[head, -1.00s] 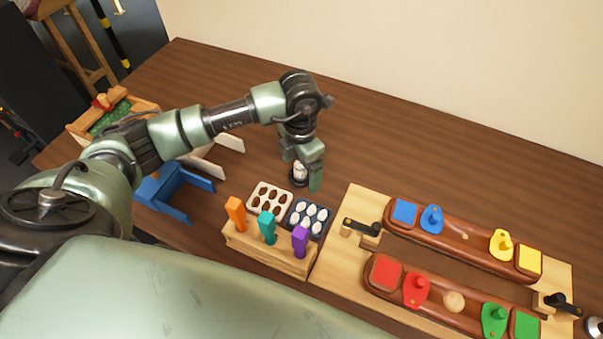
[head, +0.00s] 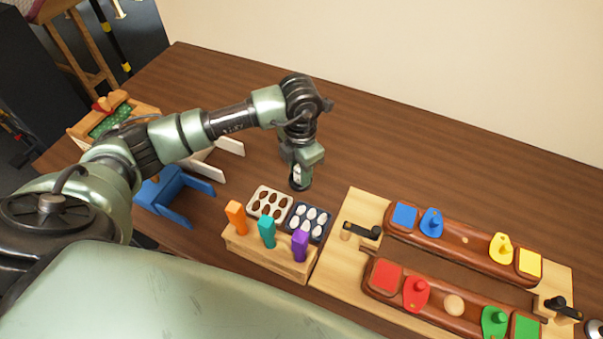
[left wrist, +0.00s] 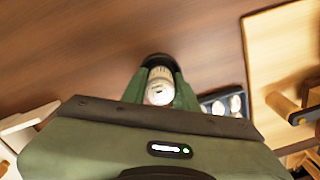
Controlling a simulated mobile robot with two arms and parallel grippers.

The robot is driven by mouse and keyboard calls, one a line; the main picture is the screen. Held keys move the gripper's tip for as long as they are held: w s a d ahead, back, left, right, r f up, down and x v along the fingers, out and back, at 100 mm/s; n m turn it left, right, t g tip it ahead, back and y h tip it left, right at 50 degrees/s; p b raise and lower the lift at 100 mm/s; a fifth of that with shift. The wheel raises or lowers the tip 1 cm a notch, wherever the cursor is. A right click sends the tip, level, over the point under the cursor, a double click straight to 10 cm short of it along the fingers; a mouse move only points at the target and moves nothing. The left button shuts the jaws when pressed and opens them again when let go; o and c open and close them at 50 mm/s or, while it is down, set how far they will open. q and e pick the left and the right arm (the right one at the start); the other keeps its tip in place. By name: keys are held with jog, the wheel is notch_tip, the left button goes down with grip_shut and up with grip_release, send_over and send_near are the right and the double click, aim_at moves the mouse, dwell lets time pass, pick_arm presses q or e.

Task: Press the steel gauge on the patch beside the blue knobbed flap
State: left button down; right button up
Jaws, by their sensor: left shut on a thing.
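My left gripper (head: 301,172) is shut on a small pale upright cylinder with a black foot, which seems to be the steel gauge (head: 296,176). It shows between the fingers in the left wrist view (left wrist: 160,88). I cannot tell whether its foot touches the table. The blue knobbed flap (head: 431,223) lies on the far reddish-brown saddle piece at the right, with a blue square patch (head: 404,213) just left of it. The gripper is left of both, beyond the board's left edge. My right gripper is not in view.
A wooden board (head: 340,265) carries both saddle pieces, with black-handled clamps (head: 362,229). Left of it are egg trays (head: 307,219) and a block (head: 265,255) with orange, teal and purple handles. A round metallic thing (head: 594,327) is cut off at the right. Table behind the board is clear.

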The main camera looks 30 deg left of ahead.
pick_arm(q)
jog(key=shift+r, duration=0.1)
jog(key=shift+r+p, duration=1.4)
jog(key=shift+r, duration=1.05)
